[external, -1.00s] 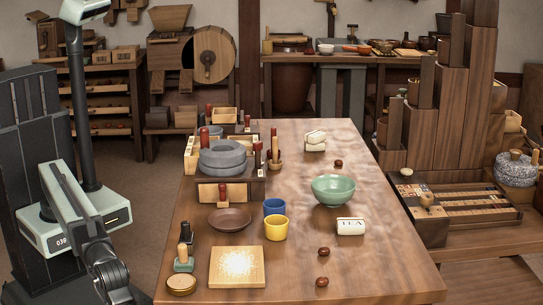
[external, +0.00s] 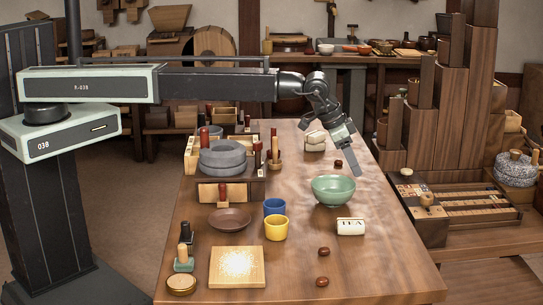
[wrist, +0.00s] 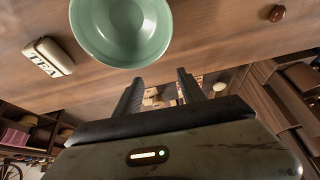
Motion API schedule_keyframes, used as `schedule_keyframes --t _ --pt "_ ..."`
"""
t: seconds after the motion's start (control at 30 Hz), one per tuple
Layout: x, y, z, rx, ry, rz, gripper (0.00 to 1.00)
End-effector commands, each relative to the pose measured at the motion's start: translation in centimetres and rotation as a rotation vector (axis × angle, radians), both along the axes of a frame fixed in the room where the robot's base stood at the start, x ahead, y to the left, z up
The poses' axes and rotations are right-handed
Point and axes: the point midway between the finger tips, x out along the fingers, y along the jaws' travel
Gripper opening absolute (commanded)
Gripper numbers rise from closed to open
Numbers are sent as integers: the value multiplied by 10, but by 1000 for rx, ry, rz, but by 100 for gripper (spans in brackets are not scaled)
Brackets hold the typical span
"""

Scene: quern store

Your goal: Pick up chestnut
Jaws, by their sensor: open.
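Several small, glossy brown chestnuts lie on the wooden table. One chestnut (external: 338,164) is near the back, beyond the green bowl. Two more, an upper chestnut (external: 323,252) and a lower chestnut (external: 322,281), are near the front right. In the wrist view one chestnut (wrist: 276,13) shows at the upper right, apart from my fingers. My gripper (external: 351,169) is open and empty, above the table near the back chestnut and the bowl. Its two fingers also show in the wrist view (wrist: 158,77).
The green bowl (external: 333,190) stands close to my gripper, with a white TEA block (external: 351,227) in front of it. Blue (external: 274,208) and yellow (external: 276,228) cups, a brown plate (external: 229,219) and a grey quern (external: 223,158) stand left.

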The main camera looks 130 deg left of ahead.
Motion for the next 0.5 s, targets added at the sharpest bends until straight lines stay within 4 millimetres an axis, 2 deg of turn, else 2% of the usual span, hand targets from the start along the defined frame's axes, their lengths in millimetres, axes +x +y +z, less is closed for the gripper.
schedule_keyframes --t 0.03,0.1,0.2,0.3,0.5 --pt "-38 50 6 -36 14 105 48" --pt "-88 95 5 -88 39 226 48" --pt "-141 132 3 -143 67 348 48" --pt "-168 148 1 -171 83 407 48" --pt "-172 151 -7 -176 87 418 48"
